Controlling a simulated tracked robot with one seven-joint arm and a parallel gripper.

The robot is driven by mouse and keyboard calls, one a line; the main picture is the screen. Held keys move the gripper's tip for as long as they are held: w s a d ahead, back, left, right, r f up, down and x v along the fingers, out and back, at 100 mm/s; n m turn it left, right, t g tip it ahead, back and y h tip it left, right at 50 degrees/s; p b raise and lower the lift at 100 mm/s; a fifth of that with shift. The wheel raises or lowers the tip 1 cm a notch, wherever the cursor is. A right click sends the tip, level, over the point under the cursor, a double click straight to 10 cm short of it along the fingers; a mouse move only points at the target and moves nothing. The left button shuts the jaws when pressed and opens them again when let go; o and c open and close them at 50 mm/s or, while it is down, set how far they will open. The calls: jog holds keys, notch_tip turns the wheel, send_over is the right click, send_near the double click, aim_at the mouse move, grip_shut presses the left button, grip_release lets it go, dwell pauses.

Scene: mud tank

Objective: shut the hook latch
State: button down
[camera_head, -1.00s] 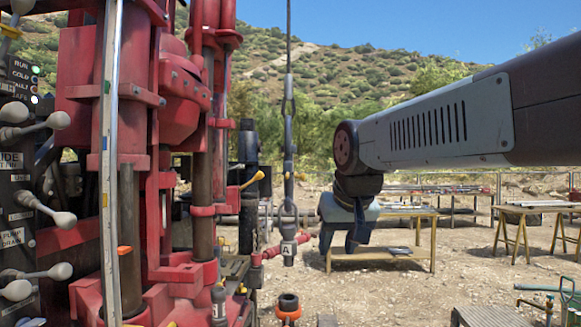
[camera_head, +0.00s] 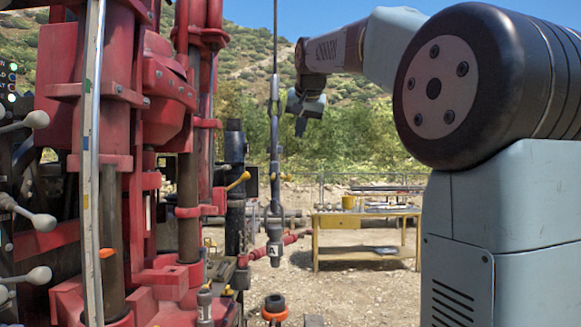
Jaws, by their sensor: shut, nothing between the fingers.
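A grey hoist line hangs in the middle of the view. My gripper (camera_head: 301,127) is up and to the right of this fitting in the picture, beside the upper part of the line and apart from the fitting. Its dark fingers point down, shut and empty.
A red drill rig (camera_head: 115,190) with levers and a panel fills the left side. A red hose or pipe (camera_head: 268,251) runs behind the marked piece. A yellow-legged bench (camera_head: 365,218) stands behind on open dirt. An orange-collared fitting (camera_head: 274,308) is low in front.

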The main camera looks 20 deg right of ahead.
jog(key=shift+w+r, duration=0.2)
send_over(281, 176)
jog(key=s+d, duration=0.3)
jog(key=d, duration=0.1)
notch_tip(281, 176, down, 7)
jog(key=f, duration=0.2)
jog(key=a+f, duration=0.1)
jog(key=shift+w+a+f, duration=0.1)
jog(key=shift+a+f, duration=0.05)
jog(key=shift+f, duration=0.2)
